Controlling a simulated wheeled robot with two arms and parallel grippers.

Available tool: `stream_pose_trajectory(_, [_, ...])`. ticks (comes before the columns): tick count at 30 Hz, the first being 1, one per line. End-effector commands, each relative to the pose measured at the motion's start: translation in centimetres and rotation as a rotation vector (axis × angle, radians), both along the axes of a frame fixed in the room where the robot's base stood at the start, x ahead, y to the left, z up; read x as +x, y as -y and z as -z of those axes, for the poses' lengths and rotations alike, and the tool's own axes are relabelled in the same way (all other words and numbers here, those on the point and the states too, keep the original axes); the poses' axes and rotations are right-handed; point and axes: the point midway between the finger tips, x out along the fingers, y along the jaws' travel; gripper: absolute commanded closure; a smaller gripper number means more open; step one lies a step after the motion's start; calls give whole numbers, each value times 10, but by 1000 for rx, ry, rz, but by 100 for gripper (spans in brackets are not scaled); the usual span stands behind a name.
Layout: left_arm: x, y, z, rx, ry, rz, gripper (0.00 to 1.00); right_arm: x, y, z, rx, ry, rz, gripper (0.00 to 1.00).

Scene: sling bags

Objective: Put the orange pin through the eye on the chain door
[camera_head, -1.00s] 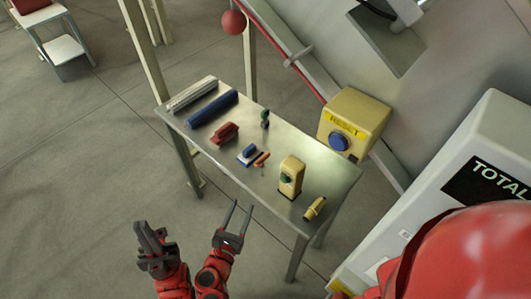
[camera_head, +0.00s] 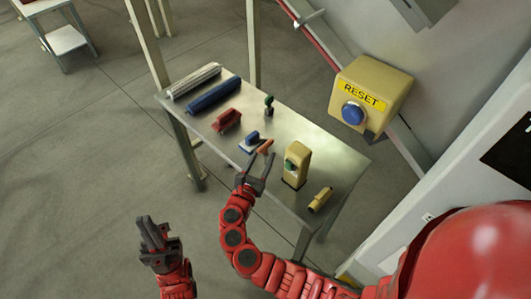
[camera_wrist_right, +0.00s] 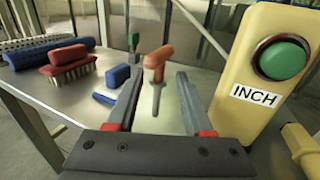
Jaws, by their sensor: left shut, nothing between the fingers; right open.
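The orange pin (camera_head: 266,146) is on the metal table (camera_head: 330,160), towards the table's middle. In the right wrist view the orange pin (camera_wrist_right: 158,57) shows an orange handle with a narrow grey shaft below it. My right gripper (camera_head: 259,160) is open over the table's near edge, pointing at the pin. In the right wrist view the pin appears between and just beyond the open fingertips (camera_wrist_right: 158,82), not gripped. My left gripper (camera_head: 150,234) is shut and empty, off the table at the lower left. I cannot make out the chain door or its eye.
A yellow box with a green INCH button (camera_wrist_right: 283,57) stands close right of my right gripper. A blue block (camera_head: 250,143) sits just left of the pin. A red brush (camera_head: 227,120) and a blue roll (camera_head: 213,95) lie farther left. A yellow RESET box (camera_head: 375,90) is beyond.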

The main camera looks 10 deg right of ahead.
Motion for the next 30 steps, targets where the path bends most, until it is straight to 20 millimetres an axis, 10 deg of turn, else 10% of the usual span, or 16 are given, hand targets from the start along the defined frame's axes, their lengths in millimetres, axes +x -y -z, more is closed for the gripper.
stream_pose_trajectory(13, [0,0,11,0,0,0,100,24,15,1,1,0,-1,49])
stream_pose_trajectory(22, [0,0,11,0,0,0,100,23,15,1,1,1,-1,100])
stream_pose_trajectory(30, [0,0,11,0,0,0,100,23,15,1,1,0,-1,100])
